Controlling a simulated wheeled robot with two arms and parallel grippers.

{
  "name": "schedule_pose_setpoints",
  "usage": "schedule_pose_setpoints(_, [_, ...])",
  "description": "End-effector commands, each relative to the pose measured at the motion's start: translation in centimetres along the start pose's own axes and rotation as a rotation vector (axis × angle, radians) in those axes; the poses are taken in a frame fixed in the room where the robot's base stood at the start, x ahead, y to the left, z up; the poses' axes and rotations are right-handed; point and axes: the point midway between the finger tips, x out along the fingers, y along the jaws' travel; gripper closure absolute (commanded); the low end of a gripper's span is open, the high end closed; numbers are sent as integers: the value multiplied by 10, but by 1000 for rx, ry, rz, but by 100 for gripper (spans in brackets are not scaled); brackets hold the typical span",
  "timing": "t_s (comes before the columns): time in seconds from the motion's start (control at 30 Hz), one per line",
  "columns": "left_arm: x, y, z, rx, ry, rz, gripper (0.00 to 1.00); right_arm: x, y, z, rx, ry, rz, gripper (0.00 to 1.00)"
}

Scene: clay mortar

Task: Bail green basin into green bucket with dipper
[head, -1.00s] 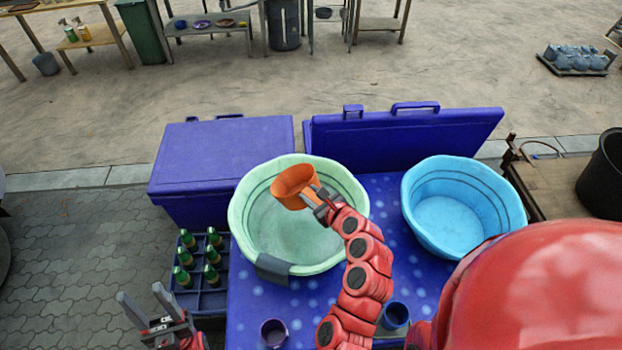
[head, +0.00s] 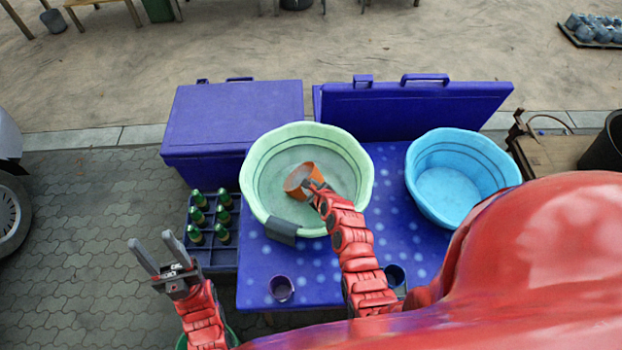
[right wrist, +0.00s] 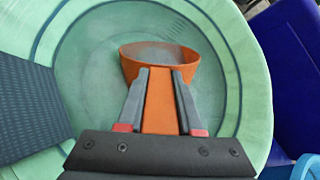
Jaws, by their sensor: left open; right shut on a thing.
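The green basin (head: 256,196) stands on the blue spotted table, with pale water-like contents. My right gripper (head: 312,187) is shut on the handle of the orange dipper (head: 294,176), whose cup is inside the basin. In the right wrist view, the dipper (right wrist: 158,105) is tilted between the fingers; its cup shows a greyish surface, possibly water. The basin wall (right wrist: 255,95) surrounds it. My left gripper (head: 152,244) is open and empty above the paving, left of the table. A green rim (head: 182,341) shows at the bottom edge, mostly hidden by my left arm; it may be the green bucket.
A grey cloth (head: 282,230) hangs over the basin's near rim. A blue basin (head: 416,190) stands to the right. A bottle crate (head: 222,258) is left of the table. Blue coolers (head: 235,120) are behind.

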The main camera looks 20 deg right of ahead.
Motion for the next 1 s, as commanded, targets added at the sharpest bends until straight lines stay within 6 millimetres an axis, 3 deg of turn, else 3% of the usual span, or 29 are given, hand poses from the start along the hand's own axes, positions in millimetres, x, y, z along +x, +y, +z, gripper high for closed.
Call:
schedule_pose_setpoints(0.07, [7, 0, -1, 0, 0, 0, 50, -1, -8, -4, 21, -28, -13, 100])
schedule_pose_setpoints(0.1, [-12, 1, 2, 0, 1, 0, 50, 8, -2, -14, 30, -52, -10, 100])
schedule_pose_setpoints(0.3, [-49, 2, 8, 0, 0, 0, 50, 15, -5, -23, 78, -147, -19, 100])
schedule_pose_setpoints(0.9, [-147, 7, 25, 0, 0, 0, 50, 24, -3, -37, 157, -302, -14, 100])
schedule_pose_setpoints(1.0, [-123, 6, 21, 0, 0, 0, 50, 6, -15, -15, 167, -316, -16, 100])
